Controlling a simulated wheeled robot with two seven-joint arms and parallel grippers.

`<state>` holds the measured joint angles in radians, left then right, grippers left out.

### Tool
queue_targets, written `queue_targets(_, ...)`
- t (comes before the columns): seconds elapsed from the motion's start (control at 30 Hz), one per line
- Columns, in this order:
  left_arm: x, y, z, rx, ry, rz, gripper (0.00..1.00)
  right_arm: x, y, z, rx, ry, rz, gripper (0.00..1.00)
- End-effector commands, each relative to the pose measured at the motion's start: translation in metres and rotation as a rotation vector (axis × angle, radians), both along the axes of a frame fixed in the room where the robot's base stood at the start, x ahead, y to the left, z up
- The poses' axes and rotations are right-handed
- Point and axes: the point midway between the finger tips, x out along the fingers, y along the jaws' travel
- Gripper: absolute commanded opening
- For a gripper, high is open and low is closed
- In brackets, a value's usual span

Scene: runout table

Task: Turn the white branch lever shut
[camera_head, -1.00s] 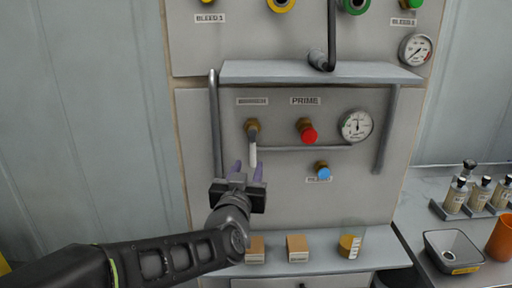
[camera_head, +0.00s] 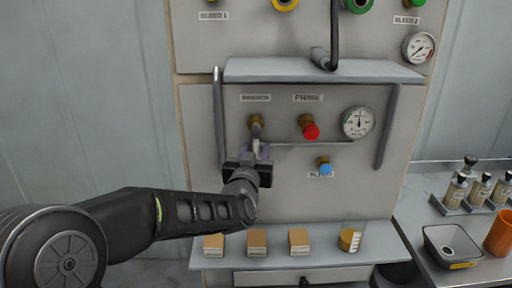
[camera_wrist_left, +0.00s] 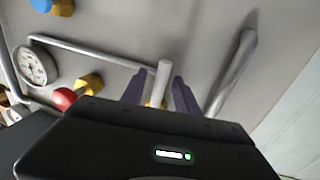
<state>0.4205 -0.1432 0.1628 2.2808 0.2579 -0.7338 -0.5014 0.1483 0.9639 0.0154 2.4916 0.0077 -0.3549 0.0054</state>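The white branch lever (camera_head: 256,144) hangs down from its brass valve (camera_head: 256,122) on the grey panel, under a small label. My left gripper (camera_head: 260,153) is at the lever, with its purple-grey fingers up around the lever's lower part. In the left wrist view the white lever (camera_wrist_left: 158,84) stands between the two spread fingertips of my left gripper (camera_wrist_left: 160,88), with a gap visible on either side. The gripper is open. Its body hides the lever's lower end in the head view. My right gripper is not in view.
A red knob (camera_head: 310,130) under the PRIME label, a blue knob (camera_head: 325,169) and a gauge (camera_head: 358,122) sit to the right. A vertical grey rail (camera_head: 219,120) stands close on the left. A shelf (camera_head: 320,70) juts out above; wooden blocks (camera_head: 257,243) stand on the ledge below.

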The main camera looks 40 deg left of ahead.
Motion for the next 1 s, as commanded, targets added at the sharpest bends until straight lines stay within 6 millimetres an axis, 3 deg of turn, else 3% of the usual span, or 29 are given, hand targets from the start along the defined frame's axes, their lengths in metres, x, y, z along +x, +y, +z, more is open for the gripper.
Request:
queue_targets(0.33, 0.0042, 0.0023, -0.0002, 0.0, -0.001, 0.0, 0.36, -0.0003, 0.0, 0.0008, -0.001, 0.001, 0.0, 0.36)
queue_targets(0.77, 0.004, 0.0021, -0.0001, 0.0, -0.001, 0.0, 0.01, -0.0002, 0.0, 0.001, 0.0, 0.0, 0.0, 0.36)
queue_targets(1.0, 0.004, 0.0021, -0.0001, 0.0, -0.001, 0.0, 0.0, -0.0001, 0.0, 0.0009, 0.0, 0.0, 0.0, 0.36)
